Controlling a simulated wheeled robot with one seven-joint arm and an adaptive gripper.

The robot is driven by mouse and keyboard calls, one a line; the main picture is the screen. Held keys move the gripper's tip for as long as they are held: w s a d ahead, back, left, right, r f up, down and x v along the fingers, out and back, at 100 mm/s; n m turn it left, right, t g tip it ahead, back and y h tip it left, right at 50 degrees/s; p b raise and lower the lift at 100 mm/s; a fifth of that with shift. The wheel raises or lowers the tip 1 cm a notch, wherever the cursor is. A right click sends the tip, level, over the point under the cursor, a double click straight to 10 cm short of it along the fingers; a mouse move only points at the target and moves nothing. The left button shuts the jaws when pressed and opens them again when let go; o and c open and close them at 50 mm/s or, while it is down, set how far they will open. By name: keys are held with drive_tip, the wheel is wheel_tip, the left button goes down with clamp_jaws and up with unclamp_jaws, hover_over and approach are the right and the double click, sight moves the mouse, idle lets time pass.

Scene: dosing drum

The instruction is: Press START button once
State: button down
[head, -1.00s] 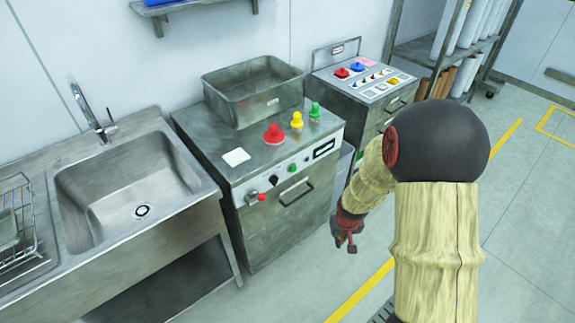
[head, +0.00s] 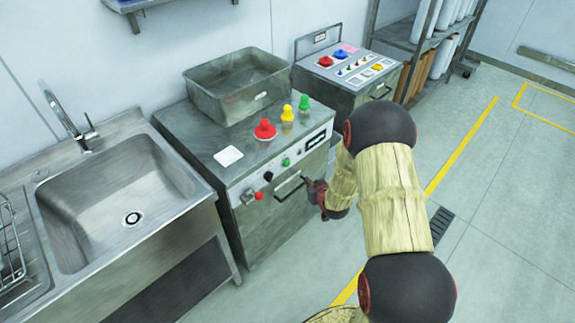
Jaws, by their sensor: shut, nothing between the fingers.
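A steel machine (head: 185,135) stands in the middle of the head view. Its sloped front panel carries a small green button (head: 286,161), a black knob (head: 267,177), a red-tipped fitting (head: 258,196) and a dark display (head: 316,141). No START label is readable, so I cannot tell for sure which control it is. My gripper (head: 308,184) is shut and empty. It is in front of the machine, to the right of and below the green button in the picture, near the door handle (head: 288,188). Whether it touches the machine is unclear.
A red mushroom-shaped part (head: 265,130), yellow part (head: 288,115), green part (head: 304,103), white square (head: 228,156) and steel tray (head: 225,95) are on the machine top. A sink (head: 130,190) is left; another control cabinet (head: 340,92) is behind right.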

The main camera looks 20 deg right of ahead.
sight(287, 163)
drive_tip(key=shift+w, duration=0.1)
drive_tip(key=w+a+b, duration=0.1)
drive_tip(key=w+a, duration=0.2)
drive_tip(key=w, duration=0.5)
drive_tip(key=shift+b, duration=0.3)
drive_tip(key=shift+w, duration=0.1)
idle(1.4)
drive_tip(key=shift+w+a, duration=0.15)
drive_tip(key=shift+w, duration=0.15)
drive_tip(key=shift+w+a+b, duration=0.2)
drive_tip(key=shift+w+b, duration=0.3)
idle(0.8)
drive_tip(key=shift+s+d, duration=0.35)
drive_tip(key=shift+s, duration=0.55)
drive_tip(key=shift+s, duration=0.1)
